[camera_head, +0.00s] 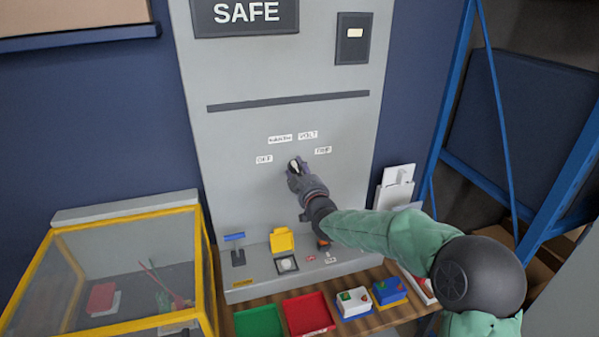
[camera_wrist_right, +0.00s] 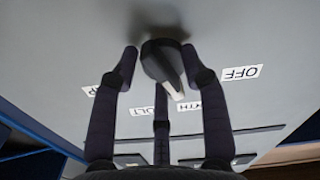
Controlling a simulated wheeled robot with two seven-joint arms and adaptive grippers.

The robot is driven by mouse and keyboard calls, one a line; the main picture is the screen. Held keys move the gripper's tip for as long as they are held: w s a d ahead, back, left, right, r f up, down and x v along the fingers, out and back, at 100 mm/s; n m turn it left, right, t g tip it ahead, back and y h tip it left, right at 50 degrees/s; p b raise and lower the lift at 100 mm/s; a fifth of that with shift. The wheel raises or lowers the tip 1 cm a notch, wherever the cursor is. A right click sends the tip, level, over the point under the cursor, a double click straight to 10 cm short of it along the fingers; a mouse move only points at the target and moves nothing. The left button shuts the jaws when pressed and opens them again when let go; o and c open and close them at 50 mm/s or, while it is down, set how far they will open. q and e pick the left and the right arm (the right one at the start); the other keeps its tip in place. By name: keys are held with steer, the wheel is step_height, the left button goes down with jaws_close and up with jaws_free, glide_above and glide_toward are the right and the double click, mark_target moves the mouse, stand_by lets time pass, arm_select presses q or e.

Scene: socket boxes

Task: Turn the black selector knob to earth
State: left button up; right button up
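The black selector knob (camera_wrist_right: 160,62) sits on the grey panel, with a pale pointer on its tip. In the right wrist view, the pointer is directed toward the label ending in "RTH" (camera_wrist_right: 188,105), between OFF (camera_wrist_right: 240,72) and VOLT (camera_wrist_right: 141,111). My right gripper (camera_wrist_right: 160,55) has its dark fingers closed in around the knob, close against its sides; exact contact is hard to see. In the head view, my right gripper (camera_head: 295,172) covers most of the knob, below the small white labels (camera_head: 280,139). My left gripper is not in view.
A yellow-framed clear case (camera_head: 120,221) stands at the left. A blue rack (camera_head: 497,110) stands at the right.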

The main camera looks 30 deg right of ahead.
steer(key=shift+s, duration=0.1)
steer(key=v, duration=1.1)
steer(key=shift+s+a, duration=0.2)
steer(key=shift+s, duration=0.2)
steer(key=shift+f, duration=0.1)
